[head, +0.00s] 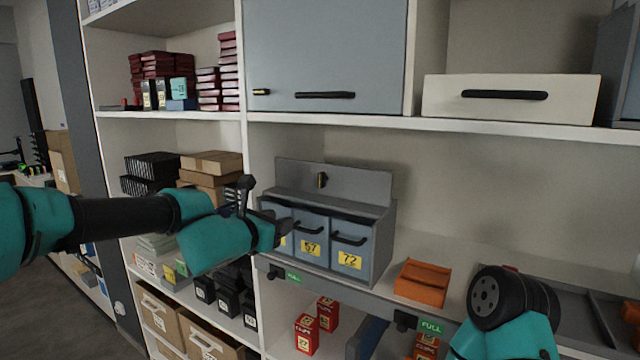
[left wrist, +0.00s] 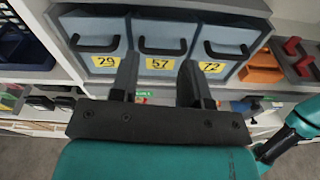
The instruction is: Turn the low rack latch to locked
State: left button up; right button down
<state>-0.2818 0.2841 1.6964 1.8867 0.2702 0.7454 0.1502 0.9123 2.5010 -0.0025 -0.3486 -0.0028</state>
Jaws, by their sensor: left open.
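A grey rack (head: 382,228) with blue drawers stands on the middle shelf. A small upright brass-and-black latch (head: 322,180) sits on its raised back panel; whether it reads locked I cannot tell. My left gripper (head: 283,232) is in front of the rack's left side, below the latch, and partly hides drawer 29. Its jaws (left wrist: 160,85) are open and empty, facing the drawer fronts. My right arm shows at lower right, but its gripper is out of view.
An orange bin (head: 423,282) stands right of the rack. Black clips and green FULL tags (head: 431,327) line the shelf edge. A grey cabinet door (head: 325,55) and a white drawer (head: 511,98) are above. The space above the rack's back panel is clear.

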aim_at(320, 179)
pick_arm(q)
jog(key=shift+n+t+h, duration=0.4)
jog(key=shift+n+t, duration=0.2)
jog(key=shift+n, duration=0.1)
jog(key=r, duration=0.5)
jog(key=shift+s+d+r, duration=0.25)
jog(key=shift+s+r, duration=0.05)
jog(key=shift+r, duration=0.1)
jog(key=shift+w+d, duration=0.1)
jog(key=x, duration=1.7)
jog(key=shift+f, duration=0.1)
grip_shut()
